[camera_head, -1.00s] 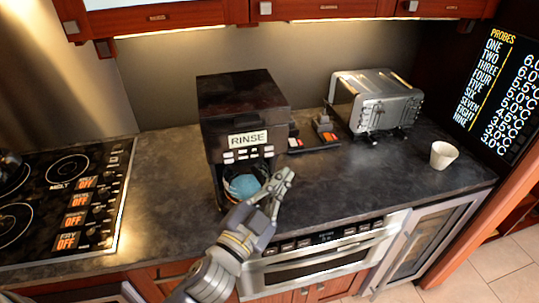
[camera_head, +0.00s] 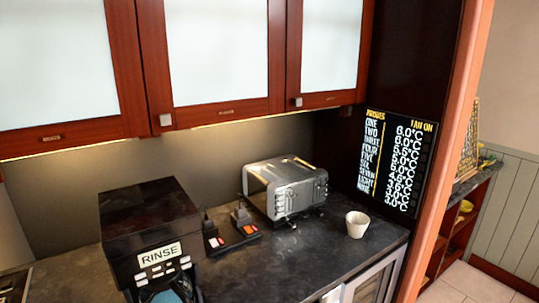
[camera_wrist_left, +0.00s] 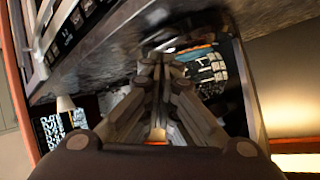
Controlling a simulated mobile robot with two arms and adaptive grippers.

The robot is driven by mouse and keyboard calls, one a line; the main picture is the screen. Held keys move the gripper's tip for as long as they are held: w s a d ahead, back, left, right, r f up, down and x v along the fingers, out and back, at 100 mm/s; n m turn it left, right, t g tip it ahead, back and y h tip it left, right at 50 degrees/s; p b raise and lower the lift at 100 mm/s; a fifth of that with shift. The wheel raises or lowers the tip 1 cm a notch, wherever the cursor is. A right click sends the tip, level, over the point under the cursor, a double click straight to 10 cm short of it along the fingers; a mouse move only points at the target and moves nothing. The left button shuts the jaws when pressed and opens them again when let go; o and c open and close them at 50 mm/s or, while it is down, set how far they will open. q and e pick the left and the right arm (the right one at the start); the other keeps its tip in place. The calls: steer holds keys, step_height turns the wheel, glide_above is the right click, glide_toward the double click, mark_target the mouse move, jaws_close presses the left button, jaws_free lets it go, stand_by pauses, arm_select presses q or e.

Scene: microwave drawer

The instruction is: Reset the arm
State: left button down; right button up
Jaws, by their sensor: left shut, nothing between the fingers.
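My left gripper (camera_wrist_left: 166,62) shows in the left wrist view, its fingers drawn together with nothing between them. It is out of the head view, and so is its arm. The wrist view looks tilted, and part of it is covered by the gripper itself. The black coffee machine (camera_head: 152,225) marked RINSE stands at the lower left of the head view. In the wrist view the coffee machine's lit front (camera_wrist_left: 205,68) is beyond and to the right of the fingertips, apparently apart from them. My right gripper is in neither view.
A silver toaster (camera_head: 290,190) and a white cup (camera_head: 357,224) stand on the dark counter (camera_head: 290,258). Red-framed cabinets (camera_head: 220,55) hang above. A probe display (camera_head: 398,160) is on the right. The counter between machine and cup is mostly clear at the front.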

arm_select(q)
steer(key=s+f+n+g+h, duration=0.1)
steer(key=s+f+g, duration=0.35)
steer(key=s, duration=0.35)
steer(key=s+f+g, duration=0.4)
steer(key=s+f, duration=0.1)
steer(key=s, duration=0.2)
steer(key=s+d+f+g+b, duration=0.1)
steer(key=s+f+b, duration=0.2)
steer(key=f, duration=2.7)
steer(key=s+a+f+g+b, duration=0.1)
steer(key=s+a+f+b, duration=0.1)
steer(key=s+f, duration=1.5)
steer(key=shift+a+f, duration=0.5)
steer(key=shift+f, duration=0.15)
